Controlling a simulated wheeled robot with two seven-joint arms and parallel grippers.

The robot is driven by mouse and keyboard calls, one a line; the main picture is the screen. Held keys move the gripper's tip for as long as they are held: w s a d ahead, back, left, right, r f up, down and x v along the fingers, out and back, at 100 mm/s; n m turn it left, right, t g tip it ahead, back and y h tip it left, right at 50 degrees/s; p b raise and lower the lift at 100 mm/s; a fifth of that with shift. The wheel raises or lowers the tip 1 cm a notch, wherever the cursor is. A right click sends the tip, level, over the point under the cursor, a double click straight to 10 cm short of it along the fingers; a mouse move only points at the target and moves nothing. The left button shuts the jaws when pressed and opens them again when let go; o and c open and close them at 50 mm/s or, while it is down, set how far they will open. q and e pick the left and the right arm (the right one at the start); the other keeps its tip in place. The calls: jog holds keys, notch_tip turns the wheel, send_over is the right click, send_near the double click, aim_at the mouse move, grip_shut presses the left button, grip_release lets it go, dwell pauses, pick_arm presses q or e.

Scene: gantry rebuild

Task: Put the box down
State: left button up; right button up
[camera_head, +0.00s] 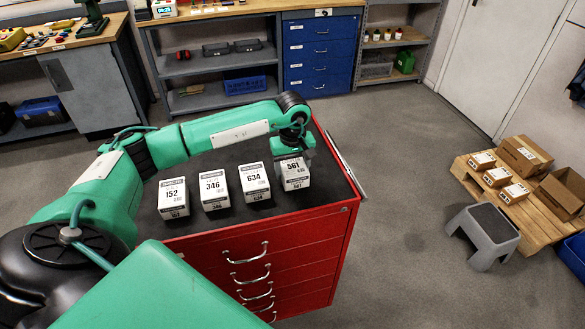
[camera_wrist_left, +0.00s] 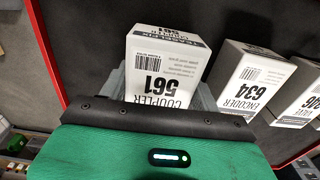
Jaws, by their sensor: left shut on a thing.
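My left gripper (camera_head: 293,150) is shut on the white box marked 561 (camera_head: 295,175) near the right end of the red cabinet's dark top (camera_head: 236,163). The left wrist view shows this box (camera_wrist_left: 165,68), labelled COUPLER, between the fingers. Its base is at or just above the top; I cannot tell if it touches. Boxes marked 634 (camera_head: 255,183), 346 (camera_head: 214,190) and 152 (camera_head: 173,199) stand upright in a row to its left. The 634 box also shows in the left wrist view (camera_wrist_left: 250,85), apart from the held one. My right gripper is not in view.
The red cabinet (camera_head: 285,245) has several drawers with metal handles. A grey step stool (camera_head: 484,235) and a wooden pallet (camera_head: 535,215) with cardboard boxes stand on the floor at right. Workbenches and a blue drawer unit (camera_head: 320,55) line the back.

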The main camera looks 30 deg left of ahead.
pick_arm(q)
jog(key=shift+f, duration=0.8)
jog(key=o, duration=1.1)
jog(key=shift+o, duration=0.2)
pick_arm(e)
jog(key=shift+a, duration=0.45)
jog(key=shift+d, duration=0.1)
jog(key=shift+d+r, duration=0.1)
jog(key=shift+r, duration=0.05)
